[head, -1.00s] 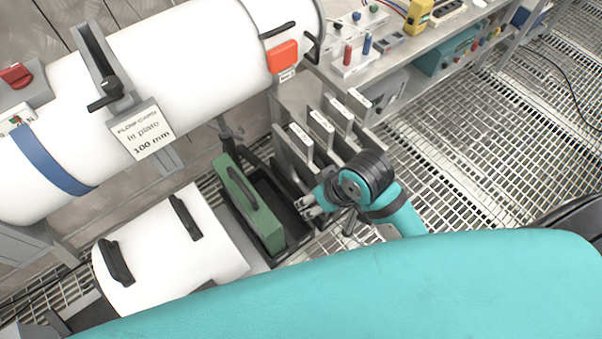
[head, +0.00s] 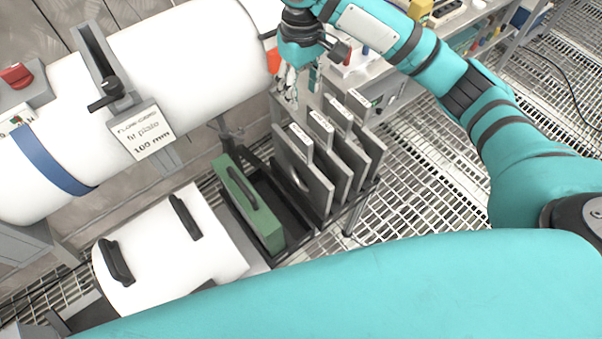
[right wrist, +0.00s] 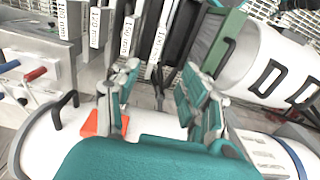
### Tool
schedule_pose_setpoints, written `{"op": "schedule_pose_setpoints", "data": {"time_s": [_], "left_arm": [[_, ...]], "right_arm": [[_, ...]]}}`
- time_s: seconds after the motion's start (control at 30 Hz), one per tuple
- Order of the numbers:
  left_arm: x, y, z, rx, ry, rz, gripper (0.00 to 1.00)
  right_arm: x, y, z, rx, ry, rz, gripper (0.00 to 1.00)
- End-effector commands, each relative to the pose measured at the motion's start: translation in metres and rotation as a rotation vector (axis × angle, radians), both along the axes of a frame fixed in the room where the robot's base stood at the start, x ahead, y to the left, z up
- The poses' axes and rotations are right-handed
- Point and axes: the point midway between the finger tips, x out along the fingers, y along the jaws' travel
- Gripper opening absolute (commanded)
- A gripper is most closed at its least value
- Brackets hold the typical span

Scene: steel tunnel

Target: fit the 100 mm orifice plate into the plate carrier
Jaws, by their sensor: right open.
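Several grey square orifice plates (head: 305,185) stand on edge in a dark rack, with white size labels on their top edges; the labels are too small to read surely. They also show at the top of the right wrist view (right wrist: 128,20). A white pipe carries a grey fitting with a black handle (head: 100,70), which may be the plate carrier. My left gripper is not in view.
A green block with a handle (head: 250,205) stands beside the plates in a black tray. A white cylinder with black handles (head: 165,245) lies in front. A bench with instruments (head: 440,35) is at the upper right. An orange tag (right wrist: 104,122) is close to the gripper.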

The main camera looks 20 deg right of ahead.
Motion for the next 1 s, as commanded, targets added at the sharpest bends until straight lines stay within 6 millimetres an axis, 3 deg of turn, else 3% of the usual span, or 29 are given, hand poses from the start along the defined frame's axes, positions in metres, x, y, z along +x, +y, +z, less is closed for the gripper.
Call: {"op": "schedule_pose_setpoints", "data": {"time_s": [0.5,0.83,1.0], "left_arm": [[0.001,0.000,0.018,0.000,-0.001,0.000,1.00],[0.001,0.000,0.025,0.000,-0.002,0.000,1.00],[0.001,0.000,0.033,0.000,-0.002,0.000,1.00]], "right_arm": [[0.000,-0.001,-0.100,-0.001,0.003,-0.001,0.44],[0.002,-0.001,-0.127,-0.001,0.003,-0.001,0.44],[0.006,-0.001,-0.154,-0.001,0.003,-0.001,0.44]]}}
